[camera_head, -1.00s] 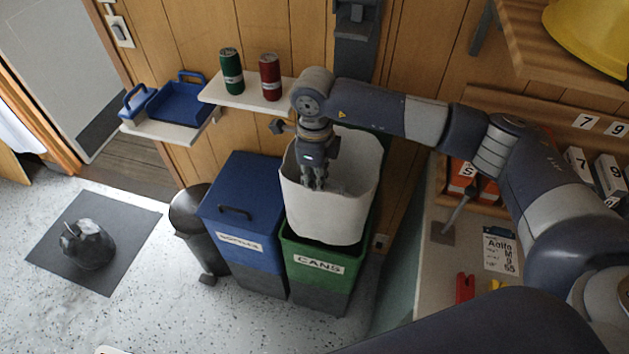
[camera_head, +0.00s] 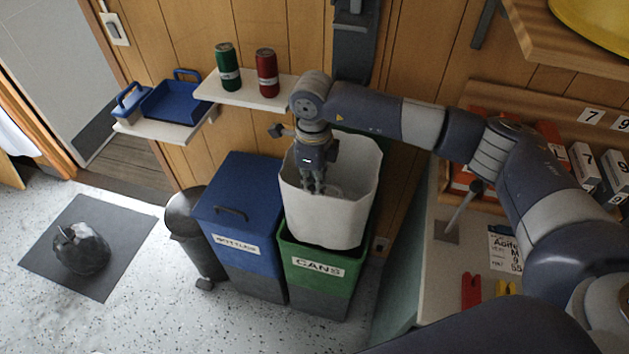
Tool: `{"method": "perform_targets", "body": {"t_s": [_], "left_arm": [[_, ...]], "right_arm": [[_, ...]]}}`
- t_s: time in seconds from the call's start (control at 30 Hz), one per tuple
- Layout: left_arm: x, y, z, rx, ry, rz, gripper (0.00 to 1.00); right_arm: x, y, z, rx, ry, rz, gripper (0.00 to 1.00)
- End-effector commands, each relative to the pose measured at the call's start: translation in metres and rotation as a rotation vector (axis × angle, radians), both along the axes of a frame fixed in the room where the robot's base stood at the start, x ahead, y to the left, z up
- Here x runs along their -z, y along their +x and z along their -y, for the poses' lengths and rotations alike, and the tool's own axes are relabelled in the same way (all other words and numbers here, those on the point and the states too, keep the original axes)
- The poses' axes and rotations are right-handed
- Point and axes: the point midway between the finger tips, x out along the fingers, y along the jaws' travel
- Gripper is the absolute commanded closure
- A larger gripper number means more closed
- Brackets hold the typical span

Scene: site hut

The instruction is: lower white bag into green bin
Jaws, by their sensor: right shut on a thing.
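The white bag (camera_head: 330,218) is an open-topped liner, upright, with its lower end inside the mouth of the green bin (camera_head: 316,268) labelled "CANS". Most of the bag still stands above the bin's rim. My right gripper (camera_head: 312,186) points down inside the bag's open top and is shut on the bag; the exact grip on the bag is hard to make out. My left gripper does not show.
A lidded blue bin (camera_head: 238,215) stands directly left of the green bin, with a dark pedal bin (camera_head: 190,228) beyond. A green can (camera_head: 228,68) and a red can (camera_head: 267,72) stand on a white shelf (camera_head: 240,95) above. A counter (camera_head: 447,268) is at right.

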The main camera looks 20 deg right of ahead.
Motion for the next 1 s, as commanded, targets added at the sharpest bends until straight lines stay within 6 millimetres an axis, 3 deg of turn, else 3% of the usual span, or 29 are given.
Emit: {"method": "perform_targets", "body": {"t_s": [0.5,1.0], "left_arm": [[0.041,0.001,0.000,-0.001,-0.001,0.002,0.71],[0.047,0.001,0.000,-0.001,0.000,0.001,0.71]], "right_arm": [[0.044,0.000,0.000,0.001,-0.001,0.001,1.00],[0.051,0.000,0.000,0.001,-0.001,0.001,1.00]]}}
